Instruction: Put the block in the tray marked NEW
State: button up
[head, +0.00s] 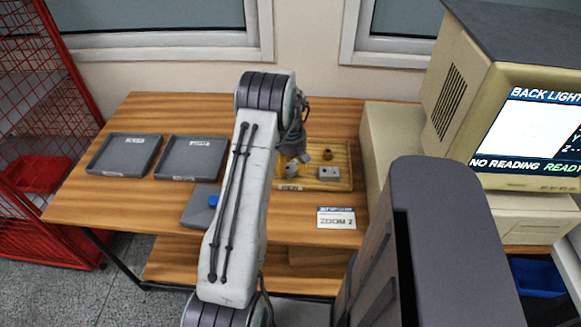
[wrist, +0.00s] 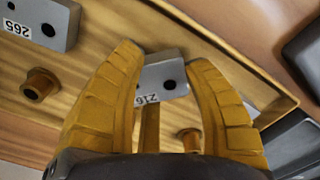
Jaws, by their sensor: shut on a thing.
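My gripper (wrist: 166,62) has yellow fingers shut on a grey metal block (wrist: 150,82) marked 216, with a dark hole in its face. The block is over the wooden tray; I cannot tell whether it still touches the tray floor. In the head view my gripper (head: 291,164) is partly hidden behind my arm, and the held block is not clearly seen. Two shallow grey trays, a left one (head: 93,166) and a right one (head: 164,170), lie on the left of the table. Each has a white label, too small to read.
The wooden tray (head: 343,148) also holds a second grey block (head: 329,173), marked 265 in the wrist view (wrist: 50,20), and brass bushings (wrist: 42,84). A ZOOM 2 card (head: 337,218) lies in front. A monitor (head: 530,130) stands right; a red rack (head: 45,130) stands left.

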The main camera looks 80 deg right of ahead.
aim_at(291, 167)
jog(key=shift+f, duration=0.55)
jog(key=shift+f, duration=0.1)
jog(key=o, duration=1.2)
notch_tip(291, 167, up, 12)
jog(key=b, duration=0.2)
jog(key=shift+d, duration=0.1)
